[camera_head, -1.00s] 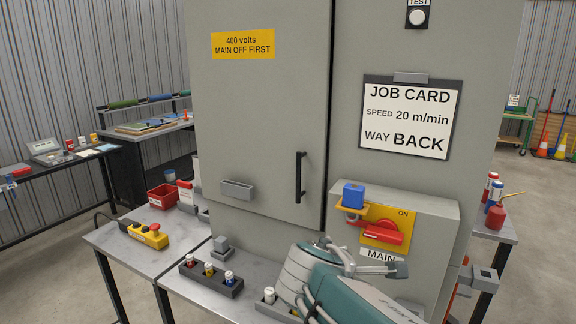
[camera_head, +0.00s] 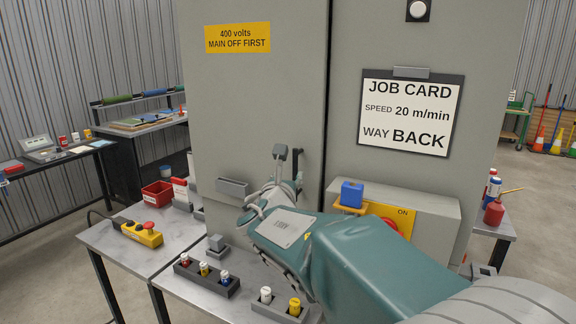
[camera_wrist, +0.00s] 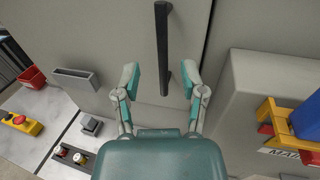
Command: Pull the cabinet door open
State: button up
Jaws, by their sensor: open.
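The grey cabinet door (camera_head: 255,105) is flush with the cabinet, with a dark seam along its right edge. Its upright black bar handle (camera_head: 297,158) is partly hidden by my gripper in the head view. My gripper (camera_head: 288,168) is open in front of the door at the handle's height. In the wrist view, the handle (camera_wrist: 162,45) runs down between the two spread fingers of my gripper (camera_wrist: 160,78). Its lower end shows between the fingertips, with gaps on both sides. I cannot tell whether the fingertips reach the handle in depth.
A switch box (camera_head: 440,215) with a yellow ON plate and a blue block (camera_head: 351,194) juts out right of the door, partly behind my arm. A small grey holder (camera_head: 232,188) sticks out from the door's left. A bench (camera_head: 135,258) with fuse racks stands below.

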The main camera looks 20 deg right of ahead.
aim_at(294, 166)
jog(key=x, duration=0.7)
jog(key=shift+d, duration=0.15)
grip_shut()
